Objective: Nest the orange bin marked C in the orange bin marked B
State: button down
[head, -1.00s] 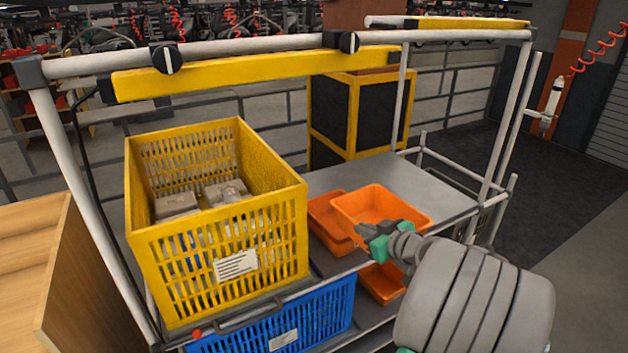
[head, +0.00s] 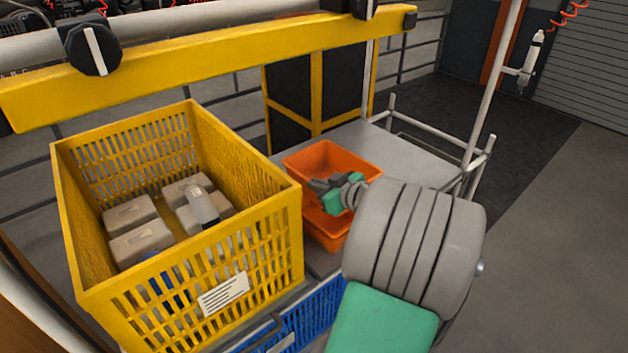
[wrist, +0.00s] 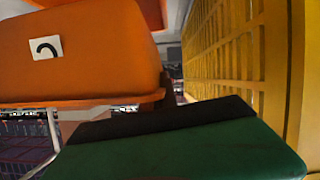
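The orange bin C (head: 350,155) is in the head view, its near wall partly behind my gripper (head: 335,188). In the wrist view, bin C (wrist: 100,70) fills the upper left and its letter label shows turned. One grey finger lies inside its near rim and the green one outside, so my gripper appears shut on that wall. Only one green, black-padded finger shows clearly in the wrist view. A second orange bin (head: 322,230) sits below bin C on the shelf; its label is hidden. I cannot tell whether the two bins touch.
A yellow slatted crate (head: 240,245) with grey boxes stands close left of the bins; its wall also fills the right of the wrist view (wrist: 225,50). A blue crate (head: 320,315) is lower down. The grey shelf (head: 410,155) is clear behind. A yellow beam (head: 200,65) crosses above.

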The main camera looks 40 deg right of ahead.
jog(key=shift+w+a+f+b, duration=0.15)
jog(key=shift+a+f+b, duration=0.05)
jog(key=shift+f, duration=0.45)
jog(key=shift+w+a+f+b, duration=0.15)
jog(key=shift+a+f+b, duration=0.05)
jog(key=shift+f, duration=0.4)
notch_tip(320, 180, down, 5)
jog(key=b, duration=0.5)
jog(key=shift+r, duration=0.1)
jog(key=c, duration=1.6)
grip_release()
jog(key=shift+s, duration=0.15)
jog(key=shift+s+d+r, duration=0.1)
jog(key=shift+s+d, duration=0.05)
jog(key=shift+s, duration=0.2)
jog(key=b+v, duration=0.1)
jog(key=v, duration=0.6)
jog(key=shift+w, duration=0.1)
